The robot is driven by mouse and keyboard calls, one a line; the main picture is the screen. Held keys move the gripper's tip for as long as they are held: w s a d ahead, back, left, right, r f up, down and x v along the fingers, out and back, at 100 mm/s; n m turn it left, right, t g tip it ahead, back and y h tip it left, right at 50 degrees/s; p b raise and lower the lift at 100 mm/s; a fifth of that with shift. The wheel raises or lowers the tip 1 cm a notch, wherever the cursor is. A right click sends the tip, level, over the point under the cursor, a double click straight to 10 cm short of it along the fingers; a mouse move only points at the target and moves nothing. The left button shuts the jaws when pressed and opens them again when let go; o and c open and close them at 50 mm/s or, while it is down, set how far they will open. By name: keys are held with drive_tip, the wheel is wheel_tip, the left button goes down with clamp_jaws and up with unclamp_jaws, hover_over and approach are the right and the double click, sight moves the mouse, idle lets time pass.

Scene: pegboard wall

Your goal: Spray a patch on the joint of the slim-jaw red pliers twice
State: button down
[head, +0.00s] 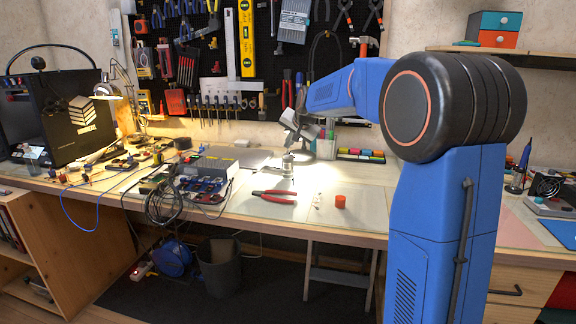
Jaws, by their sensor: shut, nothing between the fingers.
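A pair of red-handled pliers (276,197) lies on the lit pale mat in the middle of the workbench. Its handles spread to the right and its jaws point left; at this size I cannot tell how slim they are. My gripper (291,178) is shut and empty, pointing down just above and behind the pliers, apart from them. I cannot make out a spray can in this view. A small red round object (340,201) stands on the bench to the right of the pliers.
A grey box (208,167) with cables and a black coil (164,203) sits left of the pliers. Tools hang on the pegboard (270,75) behind. A case of coloured blocks (360,155) stands at the back. The mat around the pliers is mostly clear. My blue arm covers the right.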

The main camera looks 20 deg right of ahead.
drive_tip(key=shift+f, duration=0.1)
idle(0.5)
drive_tip(key=shift+r, duration=0.6)
drive_tip(key=shift+r, duration=0.1)
drive_tip(key=shift+r, duration=2.9)
drive_tip(key=shift+f, duration=3.05)
drive_tip(key=shift+f, duration=0.1)
idle(0.5)
